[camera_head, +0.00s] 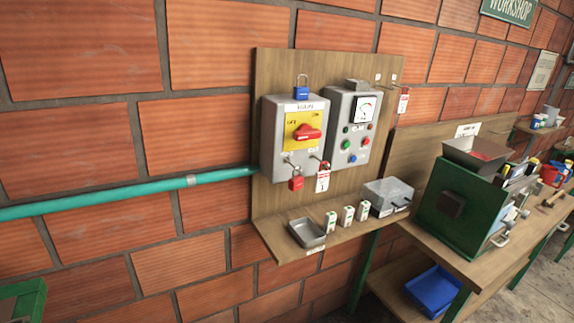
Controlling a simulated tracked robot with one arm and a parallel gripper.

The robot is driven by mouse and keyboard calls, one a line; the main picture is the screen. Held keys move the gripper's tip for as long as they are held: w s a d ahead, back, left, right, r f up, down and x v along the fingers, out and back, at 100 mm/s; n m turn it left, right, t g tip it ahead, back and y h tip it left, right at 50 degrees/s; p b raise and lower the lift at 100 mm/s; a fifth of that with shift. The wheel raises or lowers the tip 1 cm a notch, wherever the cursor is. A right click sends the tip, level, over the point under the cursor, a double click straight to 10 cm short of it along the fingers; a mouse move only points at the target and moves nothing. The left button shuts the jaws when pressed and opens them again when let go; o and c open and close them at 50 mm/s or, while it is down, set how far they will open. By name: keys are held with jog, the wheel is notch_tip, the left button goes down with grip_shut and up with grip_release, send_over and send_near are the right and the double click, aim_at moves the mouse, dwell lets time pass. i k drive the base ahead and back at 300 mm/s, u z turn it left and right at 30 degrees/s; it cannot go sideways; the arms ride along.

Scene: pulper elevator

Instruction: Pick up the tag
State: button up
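A white tag with red marking (322,182) hangs below the right side of the grey switch box (270,140). A second white and red tag (403,103) hangs at the upper right edge of the wooden board (268,75). I cannot tell by its look which one the task means. A red padlock (296,183) hangs just left of the first tag. My gripper is not in view.
The board's shelf holds a metal tray (307,232), several small white blocks (348,215) and a grey box (387,195). A control box (352,128) with a gauge adjoins the switch box. A teal pipe (100,200) runs along the brick wall. A workbench with a green machine (455,205) stands right.

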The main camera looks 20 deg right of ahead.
aim_at(322, 178)
jog(key=z, duration=0.3)
jog(key=i, duration=1.5)
jog(key=z, duration=0.6)
